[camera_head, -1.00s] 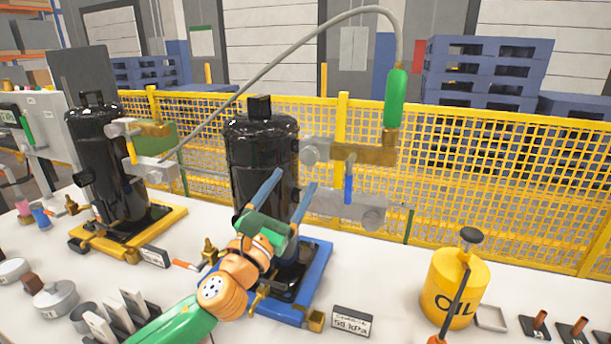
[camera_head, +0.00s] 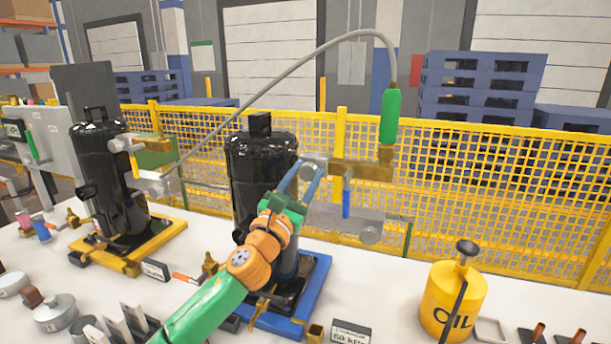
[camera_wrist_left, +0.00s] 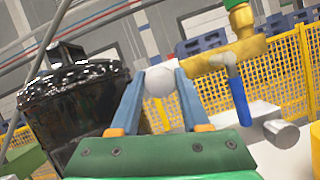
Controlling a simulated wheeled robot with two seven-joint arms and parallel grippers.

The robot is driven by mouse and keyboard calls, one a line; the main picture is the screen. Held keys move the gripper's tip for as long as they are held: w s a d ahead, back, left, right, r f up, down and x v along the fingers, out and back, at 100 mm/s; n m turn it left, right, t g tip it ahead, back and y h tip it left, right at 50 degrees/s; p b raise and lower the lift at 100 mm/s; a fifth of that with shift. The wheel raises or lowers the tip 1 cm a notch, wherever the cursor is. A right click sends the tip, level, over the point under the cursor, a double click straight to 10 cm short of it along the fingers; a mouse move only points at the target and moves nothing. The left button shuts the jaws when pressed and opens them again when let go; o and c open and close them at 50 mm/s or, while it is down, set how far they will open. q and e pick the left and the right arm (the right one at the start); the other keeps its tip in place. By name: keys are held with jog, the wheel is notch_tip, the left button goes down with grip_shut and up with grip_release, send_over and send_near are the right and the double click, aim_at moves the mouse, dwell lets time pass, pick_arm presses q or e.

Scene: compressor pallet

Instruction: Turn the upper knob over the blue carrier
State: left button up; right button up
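The upper knob (camera_head: 313,160) is a round grey knob on the brass valve (camera_head: 365,170), beside the black compressor (camera_head: 262,170) that stands on the blue carrier (camera_head: 320,275). My left gripper (camera_head: 307,172) is at the upper knob with its two blue fingers apart. In the left wrist view, the knob (camera_wrist_left: 160,80) shows between the fingertips (camera_wrist_left: 160,74). I cannot tell whether the fingers touch it. The lower grey knob (camera_head: 371,233) sits below and to the right; it also shows in the left wrist view (camera_wrist_left: 281,133). My right gripper is not in view.
A blue lever (camera_head: 346,198) hangs from the brass valve, right of my fingers. A grey hose (camera_head: 290,75) arches overhead to a green handle (camera_head: 390,116). A yellow oil can (camera_head: 452,295) stands at right. A second black compressor (camera_head: 108,175) stands at left.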

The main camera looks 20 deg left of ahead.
pick_arm(q)
grip_shut()
